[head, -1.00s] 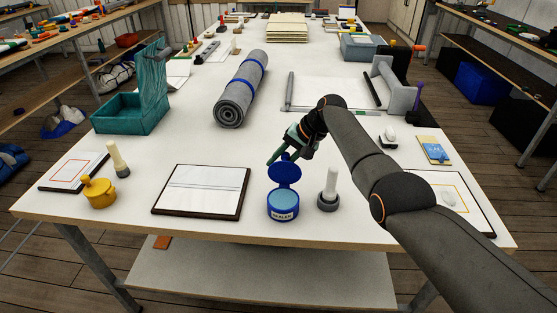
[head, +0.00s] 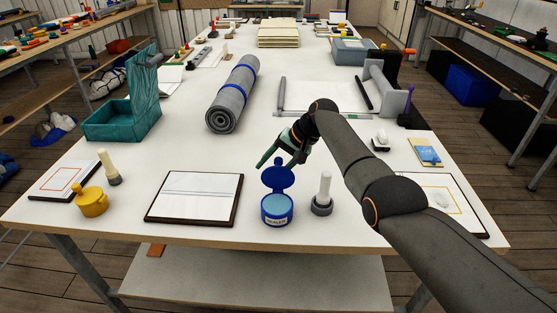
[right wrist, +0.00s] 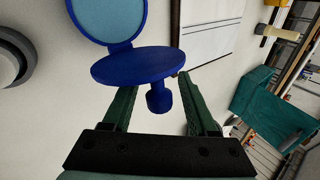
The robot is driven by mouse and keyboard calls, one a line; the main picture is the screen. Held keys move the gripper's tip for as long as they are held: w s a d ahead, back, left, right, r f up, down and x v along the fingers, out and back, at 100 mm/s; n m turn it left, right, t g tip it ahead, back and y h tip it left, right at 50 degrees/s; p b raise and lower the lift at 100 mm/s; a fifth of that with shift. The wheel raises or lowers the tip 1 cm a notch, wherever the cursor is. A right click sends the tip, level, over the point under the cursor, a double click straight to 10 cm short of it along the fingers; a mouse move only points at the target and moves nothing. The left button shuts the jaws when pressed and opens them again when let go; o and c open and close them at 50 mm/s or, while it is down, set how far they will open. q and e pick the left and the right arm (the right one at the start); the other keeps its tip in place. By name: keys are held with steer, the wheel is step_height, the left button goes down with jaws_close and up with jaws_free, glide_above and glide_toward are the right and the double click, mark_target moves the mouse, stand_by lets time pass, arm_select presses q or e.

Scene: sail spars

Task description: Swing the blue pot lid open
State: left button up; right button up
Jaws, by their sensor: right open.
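The blue pot (head: 277,212) with a label on its front stands near the table's front edge, its light-blue contents showing. Its blue lid (head: 277,177) stands tilted up and back at the rear of the rim, open. The lid also shows in the right wrist view (right wrist: 138,66), with its knob (right wrist: 158,100) pointing toward my gripper. My right gripper (head: 282,163) is just behind the lid, its fingers spread on either side of the knob with gaps showing. It is open and holds nothing. My left gripper is not in view.
A white-handled tool in a grey base (head: 322,195) stands close right of the pot. A framed white board (head: 195,198) lies to the left, with a yellow pot (head: 91,201) beyond it. A grey roll (head: 233,95) lies behind. The table between is clear.

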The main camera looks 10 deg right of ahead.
steer(key=shift+s+d+r+p, duration=0.1)
steer(key=shift+d+r+p, duration=0.3)
steer(key=shift+r, duration=0.25)
steer(key=v, duration=1.1)
steer(key=shift+p, duration=0.35)
steer(key=shift+s+f, duration=0.1)
steer(key=shift+s, duration=0.05)
